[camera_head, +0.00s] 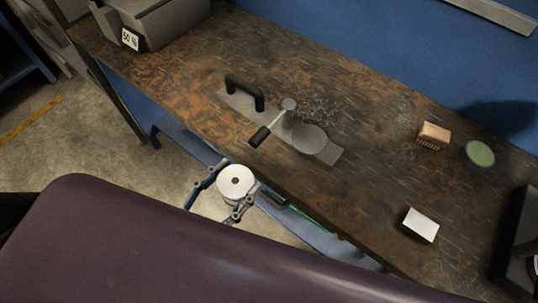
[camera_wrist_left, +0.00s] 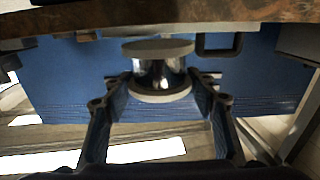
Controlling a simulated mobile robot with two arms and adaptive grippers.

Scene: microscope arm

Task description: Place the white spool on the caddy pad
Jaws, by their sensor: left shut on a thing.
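The white spool (camera_head: 236,180) is upright, with a white top disc and a dark centre hole. In the left wrist view the spool (camera_wrist_left: 158,71) shows pale flanges and a shiny metal core. My left gripper (camera_head: 231,190) is shut on it, one finger on each side, beside the bench's front edge. A grey flat caddy (camera_head: 236,101) lies on the bench, with a black handle and a lever with a black grip. A round grey pad (camera_head: 311,138) sits near its right end, with nothing on it. My right gripper is not in view.
The worn brown bench (camera_head: 370,110) has clear room around the caddy. To the right are a wooden brush (camera_head: 434,134), a green disc (camera_head: 480,153) and a white block (camera_head: 421,225). A grey machine (camera_head: 160,22) stands at the back left.

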